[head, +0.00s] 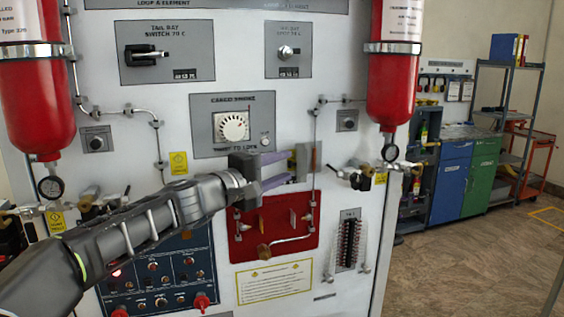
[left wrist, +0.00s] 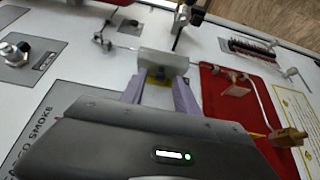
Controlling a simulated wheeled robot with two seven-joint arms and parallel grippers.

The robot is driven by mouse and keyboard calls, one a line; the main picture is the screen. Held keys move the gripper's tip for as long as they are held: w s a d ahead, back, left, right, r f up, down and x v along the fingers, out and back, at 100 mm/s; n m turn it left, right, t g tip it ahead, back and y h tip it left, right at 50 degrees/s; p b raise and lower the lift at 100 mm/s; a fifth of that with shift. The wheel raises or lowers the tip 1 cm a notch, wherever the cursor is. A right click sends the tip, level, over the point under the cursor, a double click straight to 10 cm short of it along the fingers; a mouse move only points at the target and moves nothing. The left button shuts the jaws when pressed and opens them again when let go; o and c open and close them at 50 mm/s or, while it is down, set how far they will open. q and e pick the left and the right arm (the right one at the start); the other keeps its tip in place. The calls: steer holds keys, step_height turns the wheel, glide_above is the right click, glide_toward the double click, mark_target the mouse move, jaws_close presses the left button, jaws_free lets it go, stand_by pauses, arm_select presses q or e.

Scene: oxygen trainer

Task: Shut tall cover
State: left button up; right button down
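My left gripper (head: 291,168) reaches in from the left in front of the panel, above the red plate. Its two purple fingers are apart, and they also show in the left wrist view (left wrist: 158,88). A small grey block (head: 303,161) with a yellowish part stands at the fingertips; it looks pale in the left wrist view (left wrist: 161,63). I cannot tell whether the fingers touch it. A tall black terminal strip (head: 349,241) sits at the lower right of the panel, with a slim clear or pale frame beside it. Which piece is the tall cover is not clear. My right gripper is not shown.
The red plate (head: 308,232) carries small upright tabs and a bent pipe with a brown knob. Red bottles (head: 394,85) with gauges and pipes flank the panel. A blue switch panel (head: 150,277) is at lower left. Open floor lies to the right.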

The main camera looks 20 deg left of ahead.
arm_select(q)
steer(key=shift+w+d, duration=0.15)
steer(key=shift+w, duration=0.1)
jaws_close()
stand_by(0.5)
